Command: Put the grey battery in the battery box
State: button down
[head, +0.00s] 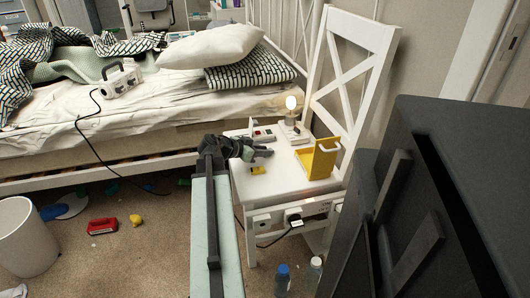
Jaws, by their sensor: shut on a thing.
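My gripper (264,153) is above the white chair seat, left of the yellow box. It is shut on a small grey thing at its tips, which looks like the grey battery; its outline is hard to tell from the dark fingers. A yellow box (320,163) with a white upper edge stands at the right of the seat, apart from my gripper. It looks like the battery box; its inside is mostly hidden. A small yellow thing (257,170) lies on the seat just below my gripper.
The white chair (285,183) also bears a lit bulb (291,103) on a base and a socket block (264,133). Its backrest rises behind the box. A black cabinet (450,200) fills the right. Bottles (282,279) and a red thing (102,226) are on the floor. The bed is behind.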

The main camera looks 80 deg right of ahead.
jog(key=shift+f, duration=0.1)
jog(key=c, duration=1.2)
grip_release()
jog(key=shift+s, duration=0.1)
jog(key=p+v, duration=0.3)
jog(key=v, duration=0.2)
jog(key=p+v, duration=0.2)
jog(key=v, duration=0.4)
jog(key=shift+a+r+p, duration=0.1)
jog(key=shift+r+p, duration=0.25)
jog(key=shift+p, duration=0.05)
jog(key=shift+w+a+r, duration=0.1)
jog(key=shift+w+a, duration=0.2)
